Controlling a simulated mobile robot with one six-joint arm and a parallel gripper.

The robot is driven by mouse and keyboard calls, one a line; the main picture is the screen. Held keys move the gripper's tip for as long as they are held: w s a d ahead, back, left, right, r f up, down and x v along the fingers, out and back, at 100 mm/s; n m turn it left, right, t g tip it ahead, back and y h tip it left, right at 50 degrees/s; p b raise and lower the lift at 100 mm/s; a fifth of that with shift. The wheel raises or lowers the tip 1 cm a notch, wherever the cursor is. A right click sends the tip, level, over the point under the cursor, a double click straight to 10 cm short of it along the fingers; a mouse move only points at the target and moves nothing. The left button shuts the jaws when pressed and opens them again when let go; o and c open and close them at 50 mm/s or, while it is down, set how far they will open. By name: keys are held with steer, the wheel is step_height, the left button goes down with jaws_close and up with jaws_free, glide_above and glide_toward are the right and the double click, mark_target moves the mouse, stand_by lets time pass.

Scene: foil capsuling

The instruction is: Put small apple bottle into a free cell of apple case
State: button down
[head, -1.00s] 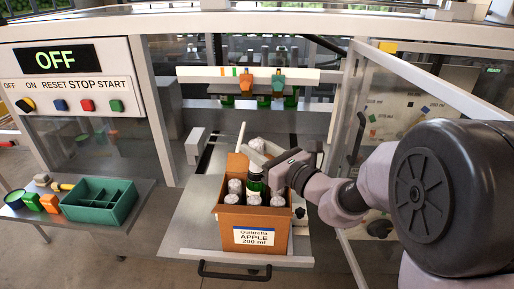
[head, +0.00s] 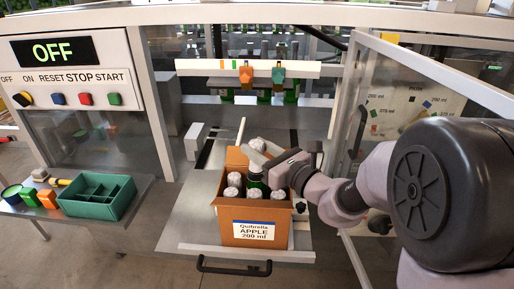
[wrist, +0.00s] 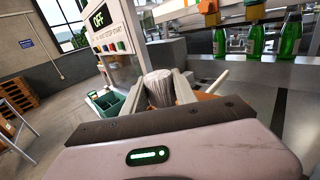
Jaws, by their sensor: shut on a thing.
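The apple case (head: 228,228) is an open orange-brown carton labelled Quibrella APPLE 200 ml, standing on the metal table. Several foil-capped bottles stand in its cells, such as one at the front left (head: 231,192) and one at the front right (head: 277,198). My gripper (head: 256,160) is over the case, shut on the small apple bottle (head: 255,181). The bottle's green shoulder shows below the fingers, partly down among the other caps. Its foil top (wrist: 159,88) sits between both fingers in the wrist view. Its base and the cell beneath are hidden.
A green divided tray (head: 98,196) is on the left side table. Green bottles (head: 290,92) stand inside the machine behind. An open clear door (head: 420,85) stands at the right.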

mark_target(256, 176)
steer(key=shift+f+b, duration=1.5)
steer(key=shift+f, duration=0.25)
steer(key=c, duration=0.9)
jaws_free()
